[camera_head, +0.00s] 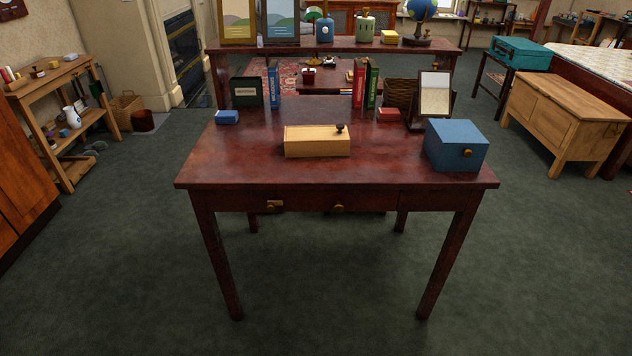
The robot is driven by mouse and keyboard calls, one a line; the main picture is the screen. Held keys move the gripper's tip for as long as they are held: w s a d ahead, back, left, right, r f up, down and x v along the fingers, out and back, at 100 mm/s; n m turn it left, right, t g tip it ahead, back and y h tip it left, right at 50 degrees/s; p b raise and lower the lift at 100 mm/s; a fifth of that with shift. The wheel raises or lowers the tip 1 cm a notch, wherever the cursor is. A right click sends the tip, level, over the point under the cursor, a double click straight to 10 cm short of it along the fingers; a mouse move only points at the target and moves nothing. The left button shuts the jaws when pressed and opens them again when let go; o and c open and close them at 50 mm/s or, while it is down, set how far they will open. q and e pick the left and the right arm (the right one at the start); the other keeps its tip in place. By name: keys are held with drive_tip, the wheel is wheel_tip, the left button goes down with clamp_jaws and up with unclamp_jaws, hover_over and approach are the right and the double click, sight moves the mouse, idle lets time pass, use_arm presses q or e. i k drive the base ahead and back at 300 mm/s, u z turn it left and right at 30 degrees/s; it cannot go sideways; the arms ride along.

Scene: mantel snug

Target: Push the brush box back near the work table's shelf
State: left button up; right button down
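A long, low, light-wood box (317,146) with a small dark knob near the right end of its lid lies across the middle of the dark red-brown work table (240,165). It looks like the brush box. The table's raised shelf (300,46) runs along the back, above the tabletop. A clear strip of tabletop separates the box from the things under the shelf. Nothing touches the box. Neither of my grippers shows in the head view.
A blue box (452,142) with a brass knob stands at the table's right. Behind the wooden box are a small blue block (227,117), blue books (273,87), red and green books (366,84), a red block (388,115) and a framed stand (432,98). The front left tabletop is bare.

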sight(295, 148)
drive_tip(key=z, duration=1.1)
drive_tip(key=k, duration=0.15)
drive_tip(key=u, duration=2.15)
drive_tip(key=i, duration=1.1)
drive_tip(key=z, duration=0.6)
